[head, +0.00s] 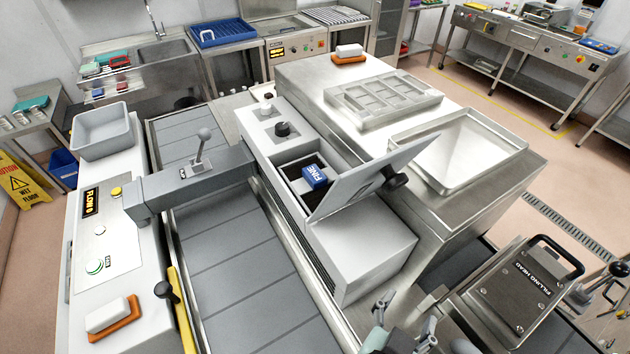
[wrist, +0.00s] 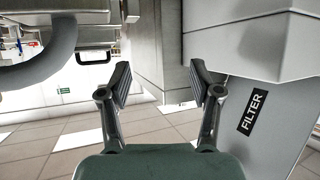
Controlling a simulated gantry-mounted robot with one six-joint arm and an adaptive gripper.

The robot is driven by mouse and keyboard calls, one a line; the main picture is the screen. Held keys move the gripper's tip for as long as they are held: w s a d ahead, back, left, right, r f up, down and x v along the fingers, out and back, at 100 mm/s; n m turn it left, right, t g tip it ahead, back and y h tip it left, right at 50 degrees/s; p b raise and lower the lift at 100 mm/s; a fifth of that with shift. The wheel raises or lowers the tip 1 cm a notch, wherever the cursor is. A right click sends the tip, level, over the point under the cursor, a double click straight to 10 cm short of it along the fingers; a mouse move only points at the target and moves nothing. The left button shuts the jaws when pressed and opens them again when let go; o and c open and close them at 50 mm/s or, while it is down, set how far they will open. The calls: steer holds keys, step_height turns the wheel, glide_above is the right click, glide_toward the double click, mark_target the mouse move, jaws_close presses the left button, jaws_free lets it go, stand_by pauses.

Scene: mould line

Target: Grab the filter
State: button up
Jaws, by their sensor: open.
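A blue block marked FINE (head: 315,177) sits in a dark open compartment of the grey machine housing (head: 365,245). I cannot tell for sure that it is the filter. The hinged lid (head: 372,176) stands tilted open to its right, with a black knob. My gripper (head: 408,309) is at the bottom of the head view, in front of the housing and well apart from the block. In the wrist view my gripper (wrist: 160,82) is open with nothing between its fingers. A FILTER label (wrist: 253,112) shows on a grey panel to its right; the block is not visible there.
A filling head (head: 515,285) with a black handle stands at the lower right. A grey conveyor (head: 235,265) runs left of the housing. An empty metal tray (head: 460,150) and a mould (head: 383,98) lie on the steel bench behind the lid.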

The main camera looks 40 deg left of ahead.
stand_by(0.5)
steer(key=o, duration=0.6)
